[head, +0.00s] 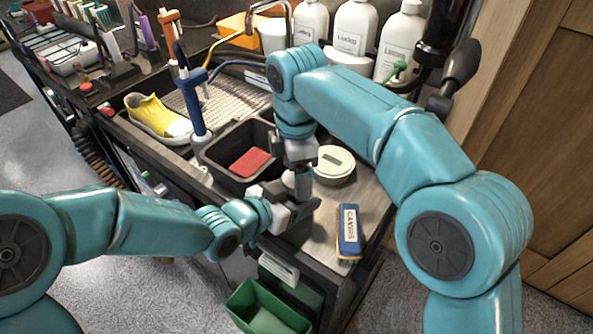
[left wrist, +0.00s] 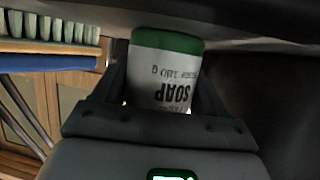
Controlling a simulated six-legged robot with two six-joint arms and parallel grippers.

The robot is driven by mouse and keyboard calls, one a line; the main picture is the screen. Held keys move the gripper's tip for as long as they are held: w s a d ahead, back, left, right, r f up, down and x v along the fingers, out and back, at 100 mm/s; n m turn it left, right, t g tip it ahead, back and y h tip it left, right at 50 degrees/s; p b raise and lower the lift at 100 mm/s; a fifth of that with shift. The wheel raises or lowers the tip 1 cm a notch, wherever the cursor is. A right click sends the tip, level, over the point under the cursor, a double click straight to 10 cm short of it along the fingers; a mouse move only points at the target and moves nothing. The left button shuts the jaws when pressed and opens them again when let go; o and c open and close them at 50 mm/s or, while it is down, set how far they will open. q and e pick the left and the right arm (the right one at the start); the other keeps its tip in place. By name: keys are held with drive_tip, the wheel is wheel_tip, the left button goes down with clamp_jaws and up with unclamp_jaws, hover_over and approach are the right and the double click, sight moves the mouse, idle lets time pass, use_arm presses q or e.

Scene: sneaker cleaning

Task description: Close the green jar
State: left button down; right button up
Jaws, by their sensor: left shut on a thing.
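That view is upside down, and the green band lies toward the worktop. My left gripper (left wrist: 163,95) is shut around the jar's sides. In the head view my left gripper (head: 290,198) is at the worktop's front, and the jar is mostly hidden by the grippers. My right gripper (head: 303,183) points down directly above or beside it; its fingers overlap the left gripper, so their opening is unclear. I cannot tell where the jar's lid is.
A round pale-lidded tin (head: 336,161) stands just right of my right gripper. A blue CANVAS brush (head: 349,231) lies at the front right. A black basin with a red sponge (head: 250,162) is behind left. A yellow sneaker (head: 158,117) and several white bottles (head: 350,38) are farther back.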

wheel_tip(320, 180, up, 4)
drive_tip(key=shift+r, duration=0.1)
drive_tip(key=shift+c, duration=0.3)
drive_tip(key=shift+s+d+r+n, duration=0.15)
drive_tip(key=shift+d+r+n, duration=0.05)
drive_tip(key=shift+n, duration=0.3)
drive_tip(key=shift+d+r+n, duration=0.2)
drive_tip(key=shift+r+n, duration=0.8)
drive_tip(key=shift+r, duration=0.25)
drive_tip(key=shift+a+r, duration=0.15)
drive_tip(key=shift+r, duration=0.2)
drive_tip(key=shift+a+f, duration=0.1)
drive_tip(key=shift+a, duration=0.2)
drive_tip(key=shift+d, duration=0.1)
